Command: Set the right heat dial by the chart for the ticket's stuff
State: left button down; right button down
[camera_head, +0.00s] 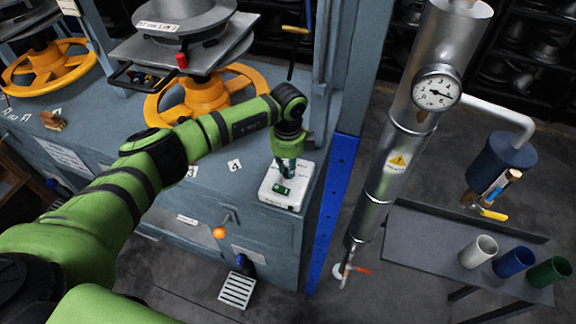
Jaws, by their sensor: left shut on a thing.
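My left gripper (287,166) points down onto a white control box (292,202) at the right end of the blue-grey bench. It is shut on what looks like the dial on that box; the fingers hide most of it, and its setting cannot be read. A small green plate (283,188) shows on the box just in front of the fingers. A white sheet with print (62,155) is on the bench front at the left, too small to read; I cannot tell whether it is the chart. My right gripper is not in view.
Two presses with orange handwheels (205,96) stand on the bench (225,185). A blue post (332,200) rises right beside the box. Farther right are a steel boiler pipe with a gauge (436,90) and a side table with white, blue and green cups (513,262).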

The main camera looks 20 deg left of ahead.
pick_arm(q)
jog(key=m+b, duration=0.2)
jog(key=m, duration=0.1)
jog(key=shift+w+a+f+m+b, duration=0.1)
jog(key=shift+m+b, duration=0.2)
jog(key=shift+m, duration=0.1)
jog(key=m+b, duration=0.2)
jog(key=m, duration=0.1)
jog(key=shift+m+b, duration=0.3)
jog(key=shift+m, duration=0.1)
jog(key=m+b, duration=0.2)
jog(key=m, duration=0.1)
jog(key=shift+w+a+m+b, duration=0.1)
jog(key=shift+m+b, duration=0.2)
jog(key=shift+b, duration=0.1)
jog(key=shift+w+m+b, duration=0.1)
jog(key=shift+m+b, duration=1.2)
jog(key=shift+m, duration=0.6)
jog(key=shift+r, duration=0.25)
jog(key=c, duration=1.1)
grip_release()
jog(key=shift+c, duration=0.2)
